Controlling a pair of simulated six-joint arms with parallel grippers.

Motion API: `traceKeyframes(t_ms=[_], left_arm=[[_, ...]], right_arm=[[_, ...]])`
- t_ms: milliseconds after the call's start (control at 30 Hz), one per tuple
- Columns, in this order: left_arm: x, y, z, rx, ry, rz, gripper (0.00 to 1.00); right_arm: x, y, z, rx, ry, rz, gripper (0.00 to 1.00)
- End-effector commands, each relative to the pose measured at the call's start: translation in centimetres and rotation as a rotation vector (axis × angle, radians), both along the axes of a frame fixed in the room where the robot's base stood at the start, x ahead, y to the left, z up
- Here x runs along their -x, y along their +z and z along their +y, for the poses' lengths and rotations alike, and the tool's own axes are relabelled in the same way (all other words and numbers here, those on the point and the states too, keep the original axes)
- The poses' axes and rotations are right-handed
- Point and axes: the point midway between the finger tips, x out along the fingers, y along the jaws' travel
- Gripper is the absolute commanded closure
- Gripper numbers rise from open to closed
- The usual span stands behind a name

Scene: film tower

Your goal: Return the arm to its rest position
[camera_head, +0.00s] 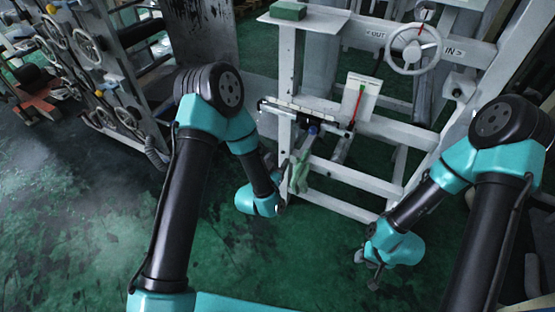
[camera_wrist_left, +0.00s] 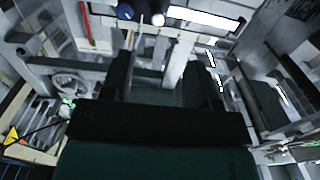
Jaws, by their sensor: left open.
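My left arm comes in from the left in the head view, bent at the black elbow, with its forearm hanging down. Its gripper (camera_head: 284,203) is small there, beside the lower left part of the white frame (camera_head: 350,180). In the left wrist view the two dark fingers of the left gripper (camera_wrist_left: 162,80) stand apart with nothing visible between them. My right arm is folded at the right, and its gripper (camera_head: 372,276) hangs low over the green floor. Its fingers are too small to read.
The frame carries a handwheel (camera_head: 413,49), a white card (camera_head: 359,100) and a green cloth (camera_head: 300,172). A green block (camera_head: 289,11) lies on a plate at the top. A machine with several wheels (camera_head: 85,46) stands at the left. The green floor (camera_head: 90,220) at lower left is open.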

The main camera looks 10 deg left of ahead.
Motion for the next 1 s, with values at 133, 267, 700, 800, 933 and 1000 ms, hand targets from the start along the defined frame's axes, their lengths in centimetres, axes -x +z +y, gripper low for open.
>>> traceKeyframes(t_ms=[133, 267, 700, 800, 933, 1000], left_arm=[[0.0, 0.0, 0.0, 0.000, 0.000, 0.000, 0.45], [0.1, -0.3, 0.2, -0.001, -0.001, 0.017, 0.45], [5.9, -8.7, 5.3, 0.020, -0.001, 0.596, 0.45], [8.8, -10.8, 6.8, 0.041, 0.009, 0.777, 0.45], [13.1, -12.9, 8.5, 0.074, 0.029, 1.012, 0.45], [15.7, -13.7, 9.4, 0.095, 0.041, 1.140, 0.45]], right_arm=[[0.0, 0.0, 0.0, 0.000, 0.000, 0.000, 0.63], [0.0, 0.0, 0.0, 0.000, 0.000, 0.000, 0.63], [0.0, 0.0, 0.0, 0.000, 0.000, 0.000, 0.63], [0.0, 0.0, 0.0, 0.000, 0.000, 0.000, 0.63], [0.0, 0.0, 0.0, 0.000, 0.000, 0.000, 0.63], [0.0, 0.0, 0.0, 0.000, 0.000, 0.000, 0.63]])
